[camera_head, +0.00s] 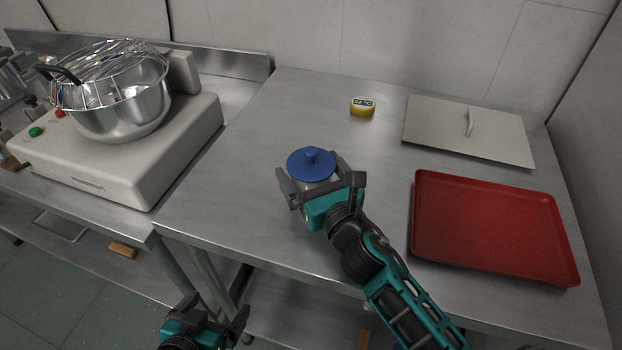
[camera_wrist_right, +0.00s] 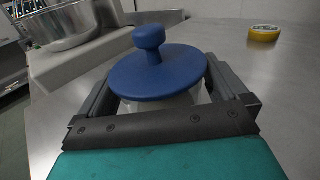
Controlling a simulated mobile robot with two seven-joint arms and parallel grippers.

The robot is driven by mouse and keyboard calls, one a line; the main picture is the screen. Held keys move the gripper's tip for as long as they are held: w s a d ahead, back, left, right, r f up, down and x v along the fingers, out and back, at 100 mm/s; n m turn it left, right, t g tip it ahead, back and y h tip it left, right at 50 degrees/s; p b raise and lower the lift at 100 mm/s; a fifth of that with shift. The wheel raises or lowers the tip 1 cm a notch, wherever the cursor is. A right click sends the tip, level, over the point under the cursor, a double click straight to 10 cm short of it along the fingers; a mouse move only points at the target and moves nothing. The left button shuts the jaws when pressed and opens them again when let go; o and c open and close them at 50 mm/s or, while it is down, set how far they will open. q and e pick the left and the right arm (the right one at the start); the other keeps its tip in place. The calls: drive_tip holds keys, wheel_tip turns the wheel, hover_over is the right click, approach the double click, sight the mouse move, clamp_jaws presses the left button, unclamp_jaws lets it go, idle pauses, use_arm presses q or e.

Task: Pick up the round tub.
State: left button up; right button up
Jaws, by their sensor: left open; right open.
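The round tub, with a blue knobbed lid (camera_head: 311,163) and a pale body mostly hidden below it, stands upright on the steel table. My right gripper (camera_head: 318,182) is open at the tub, with its fingers on either side of the body just under the lid. In the right wrist view the blue lid (camera_wrist_right: 158,75) sits between the two fingers, and a strip of the pale body shows beneath it. I cannot tell whether the fingers touch the tub. My left gripper (camera_head: 209,314) is open and empty, low in front of the table edge.
A red tray (camera_head: 490,228) lies right of my right arm. A flat grey lid with a handle (camera_head: 467,130) and a yellow timer (camera_head: 362,106) lie farther back. A mixer with a steel bowl (camera_head: 122,110) stands at the left.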

drive_tip(key=shift+c, duration=0.5)
drive_tip(key=c, duration=0.7)
drive_tip(key=shift+r, duration=0.1)
